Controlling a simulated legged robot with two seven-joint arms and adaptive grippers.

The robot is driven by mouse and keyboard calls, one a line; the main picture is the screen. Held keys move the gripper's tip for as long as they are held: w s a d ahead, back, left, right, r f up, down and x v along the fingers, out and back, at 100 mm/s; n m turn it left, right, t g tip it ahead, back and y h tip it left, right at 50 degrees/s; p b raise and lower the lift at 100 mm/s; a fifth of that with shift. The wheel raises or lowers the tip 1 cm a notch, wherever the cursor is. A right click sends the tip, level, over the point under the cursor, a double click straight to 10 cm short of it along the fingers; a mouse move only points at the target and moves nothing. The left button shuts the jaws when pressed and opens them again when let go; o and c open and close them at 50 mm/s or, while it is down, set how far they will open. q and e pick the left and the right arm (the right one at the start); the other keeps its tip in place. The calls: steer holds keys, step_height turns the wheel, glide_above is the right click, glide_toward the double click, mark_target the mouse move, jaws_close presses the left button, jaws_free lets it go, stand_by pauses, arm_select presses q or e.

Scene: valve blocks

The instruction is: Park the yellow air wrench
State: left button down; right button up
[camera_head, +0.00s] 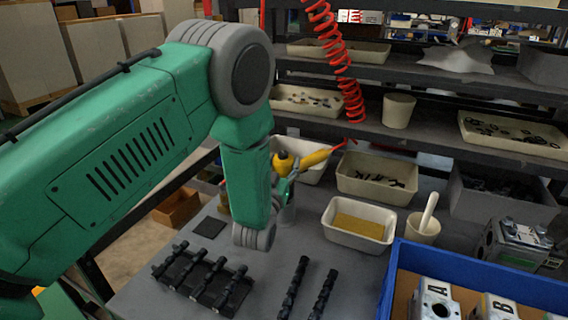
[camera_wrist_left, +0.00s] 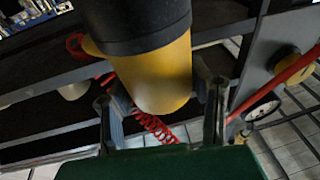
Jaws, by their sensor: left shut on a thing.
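The yellow air wrench (camera_head: 307,159) is in the head view, just beyond my green left arm, above the back of the bench. In the left wrist view its yellow body (camera_wrist_left: 160,75) with a black end fills the space between my fingers. My left gripper (camera_head: 286,180) is shut on the wrench; its two fingers stand on either side of the yellow body in the left wrist view (camera_wrist_left: 162,100). A red coiled air hose (camera_head: 335,60) hangs down behind the wrench. My arm hides part of the bench and gripper. My right gripper is in neither view.
Cream bins (camera_head: 374,177) and a cup (camera_head: 424,227) line the bench's back. A blue crate (camera_head: 398,262) with lettered metal blocks is at the right. A black rack (camera_head: 203,281) and two dark ribbed bars (camera_head: 295,287) lie in front. Shelves rise behind.

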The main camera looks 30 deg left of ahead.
arm_select(q)
steer(key=shift+a+f+b, duration=0.1)
steer(key=shift+f+b, duration=0.5)
stand_by(0.4)
steer(key=c, duration=0.7)
jaws_free()
steer(key=shift+s, duration=0.1)
steer(key=shift+f, duration=0.3)
steer(key=shift+s, duration=0.2)
steer(key=v, duration=0.7)
steer(key=shift+s, duration=0.35)
